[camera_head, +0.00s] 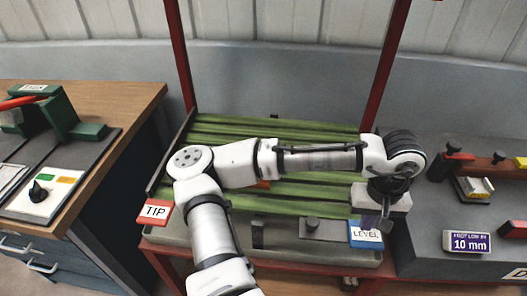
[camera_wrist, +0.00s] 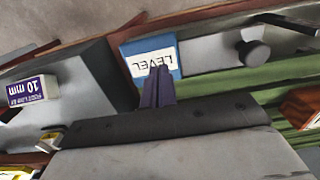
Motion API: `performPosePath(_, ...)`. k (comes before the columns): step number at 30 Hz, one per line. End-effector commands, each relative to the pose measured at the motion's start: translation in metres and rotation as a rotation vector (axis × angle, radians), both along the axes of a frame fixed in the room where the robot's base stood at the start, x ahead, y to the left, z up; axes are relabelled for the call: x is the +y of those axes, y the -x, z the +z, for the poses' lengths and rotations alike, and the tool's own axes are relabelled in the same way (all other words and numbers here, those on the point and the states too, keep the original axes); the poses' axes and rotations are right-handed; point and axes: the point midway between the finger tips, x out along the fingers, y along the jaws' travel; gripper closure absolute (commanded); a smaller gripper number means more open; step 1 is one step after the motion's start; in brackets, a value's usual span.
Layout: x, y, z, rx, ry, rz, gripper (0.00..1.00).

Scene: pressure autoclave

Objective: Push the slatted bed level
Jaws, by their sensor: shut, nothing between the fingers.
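The slatted bed (camera_head: 310,207) is a row of long green slats between red posts; my arm crosses in front of it and hides part of it. I cannot tell from these views whether it is tilted. A blue-edged LEVEL sign (camera_head: 366,234) is at its front right, and a red-edged TIP sign (camera_head: 157,212) at its front left. My gripper (camera_head: 386,224) points down at the right end, beside the LEVEL sign. In the wrist view its shut fingers (camera_wrist: 157,88) overlap the LEVEL sign (camera_wrist: 150,58); contact is unclear. Green slats (camera_wrist: 275,78) show at right.
A grey plate with a dark knob (camera_head: 311,228) is on the front ledge. An orange block (camera_head: 263,184) shows partly behind my arm. A grey bench with a 10 mm sign (camera_head: 467,242) stands at right, a wooden-topped bench (camera_head: 120,92) at left. Red posts rise behind.

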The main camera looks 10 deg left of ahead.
Motion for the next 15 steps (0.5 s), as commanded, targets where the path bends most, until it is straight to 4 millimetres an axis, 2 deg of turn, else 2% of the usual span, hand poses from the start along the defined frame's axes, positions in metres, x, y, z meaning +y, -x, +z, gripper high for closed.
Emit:
performPosePath(1,0.000,0.000,0.008,0.001,0.001,0.000,1.00)
performPosePath(15,-0.001,0.000,0.046,0.001,0.002,-0.001,1.00)
